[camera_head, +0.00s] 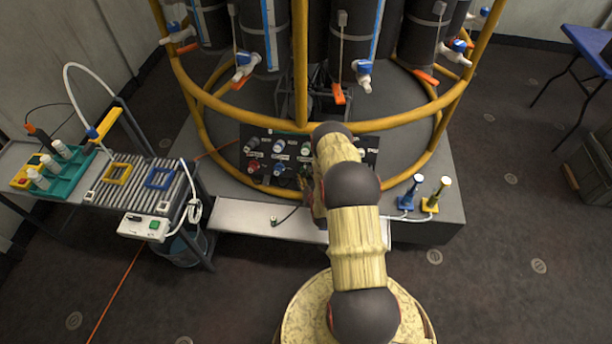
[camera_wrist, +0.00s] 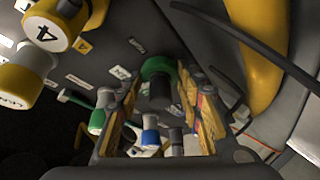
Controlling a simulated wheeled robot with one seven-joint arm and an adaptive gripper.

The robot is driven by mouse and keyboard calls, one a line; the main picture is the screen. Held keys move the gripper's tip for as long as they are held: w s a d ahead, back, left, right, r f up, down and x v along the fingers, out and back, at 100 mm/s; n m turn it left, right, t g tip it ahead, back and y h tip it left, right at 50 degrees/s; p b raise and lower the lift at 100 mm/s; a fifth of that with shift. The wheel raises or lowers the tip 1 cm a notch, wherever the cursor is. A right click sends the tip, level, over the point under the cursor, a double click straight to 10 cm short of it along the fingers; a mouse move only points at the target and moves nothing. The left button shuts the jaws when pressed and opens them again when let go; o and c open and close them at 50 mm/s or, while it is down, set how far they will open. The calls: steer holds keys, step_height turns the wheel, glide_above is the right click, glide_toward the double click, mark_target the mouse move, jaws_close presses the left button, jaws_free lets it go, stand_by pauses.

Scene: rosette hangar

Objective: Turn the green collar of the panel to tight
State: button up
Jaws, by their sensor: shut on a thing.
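The dark panel (camera_head: 265,158) stands at the foot of the round yellow frame and carries several connectors and small white labels. In the wrist view the green collar (camera_wrist: 153,66) is a green ring around a dark cylinder. My gripper (camera_wrist: 160,88) has one finger on each side of it and is shut on it; the exact contact is partly hidden. In the head view my arm covers the right part of the panel, the green collar and most of my gripper. Its tight mark cannot be made out.
Yellow-and-white connectors (camera_wrist: 52,32) and a green-and-white one (camera_wrist: 97,122) sit near my fingers. A yellow frame post (camera_wrist: 255,50) and dark cables pass on the right. In the head view, a roller table (camera_head: 140,180) stands left; blue and yellow plugs (camera_head: 411,192) stand right.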

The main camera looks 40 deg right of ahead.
steer(key=shift+a+f+m, duration=0.1)
steer(key=shift+m, duration=0.2)
steer(key=m+h+b, duration=0.1)
steer(key=m, duration=0.2)
steer(key=shift+w+a+f+h+b, duration=0.1)
steer(key=shift+a+f+h+b, duration=0.05)
steer(key=shift+h+b, duration=0.25)
steer(key=m+h+b, duration=0.1)
steer(key=m, duration=0.2)
steer(key=m+h, duration=0.1)
steer(key=m, duration=0.1)
steer(key=shift+w+a+m+g+h+b, duration=0.1)
steer(key=shift+a+m+g+h+b, duration=0.05)
steer(key=shift+m+g+h+b, duration=0.2)
steer(key=m+g+h, duration=0.1)
steer(key=m, duration=0.2)
steer(key=m+g+h, duration=0.1)
steer(key=m, duration=0.2)
steer(key=shift+w+a, duration=0.15)
steer(key=m+g, duration=0.1)
steer(key=m, duration=0.2)
steer(key=m+g+h, duration=0.1)
steer(key=m+g, duration=0.1)
steer(key=m, duration=0.2)
steer(key=shift+w, duration=0.15)
steer(key=shift+g, duration=0.25)
steer(key=o, duration=1.1)
steer(key=shift+o, duration=0.2)
steer(key=shift+a, duration=0.1)
